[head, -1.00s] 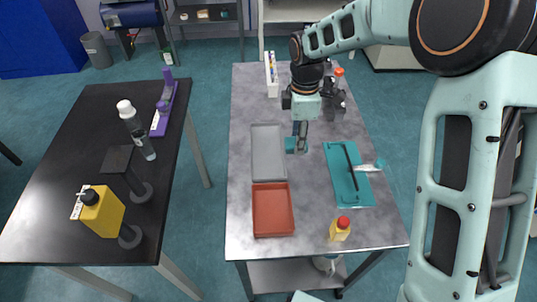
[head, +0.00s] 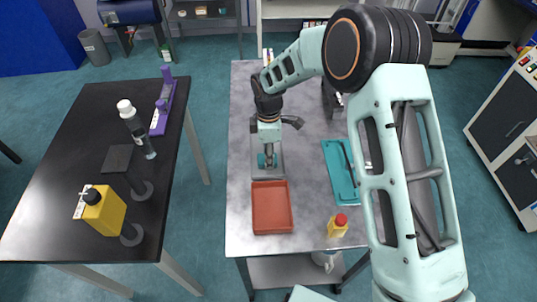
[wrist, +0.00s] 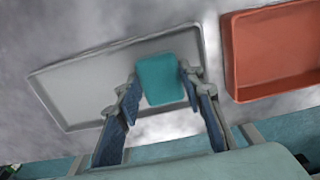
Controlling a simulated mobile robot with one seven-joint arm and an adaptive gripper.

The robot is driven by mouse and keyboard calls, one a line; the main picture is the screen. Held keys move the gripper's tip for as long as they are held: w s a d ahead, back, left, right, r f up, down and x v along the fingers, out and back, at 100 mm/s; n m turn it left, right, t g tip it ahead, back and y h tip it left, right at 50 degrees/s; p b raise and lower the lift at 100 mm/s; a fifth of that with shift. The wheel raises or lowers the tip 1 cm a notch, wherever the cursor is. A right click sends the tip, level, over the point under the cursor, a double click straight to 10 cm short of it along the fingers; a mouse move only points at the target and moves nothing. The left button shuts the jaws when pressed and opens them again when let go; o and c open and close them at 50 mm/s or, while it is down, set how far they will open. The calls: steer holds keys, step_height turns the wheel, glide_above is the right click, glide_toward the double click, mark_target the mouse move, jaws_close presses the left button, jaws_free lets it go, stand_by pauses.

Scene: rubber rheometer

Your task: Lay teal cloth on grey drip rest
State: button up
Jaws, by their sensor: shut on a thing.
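The teal cloth (wrist: 162,79) is a small flat piece between the fingers of my gripper (wrist: 166,100) in the wrist view. In the head view the cloth (head: 262,160) shows at my gripper (head: 267,157), over the grey drip rest. My gripper is shut on the cloth. The grey drip rest (head: 266,183) is a shallow, rimmed rectangular tray on the grey table. It also shows behind the cloth in the wrist view (wrist: 85,90). I cannot tell whether the cloth touches the rest. My gripper and arm hide part of the rest in the head view.
A red tray (head: 271,208) lies at the near end of the grey rest. A teal tray (head: 339,170) with a dark tool lies to the right. A yellow bottle with a red cap (head: 338,226) stands near the front. The table between the trays is clear.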

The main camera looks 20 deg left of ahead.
steer(key=o, duration=0.6)
steer(key=shift+f, duration=0.2)
steer(key=o, duration=0.5)
steer(key=shift+r, duration=0.1)
step_height(320, 180, up, 12)
steer(key=shift+r+b, duration=0.2)
steer(key=shift+b, duration=0.15)
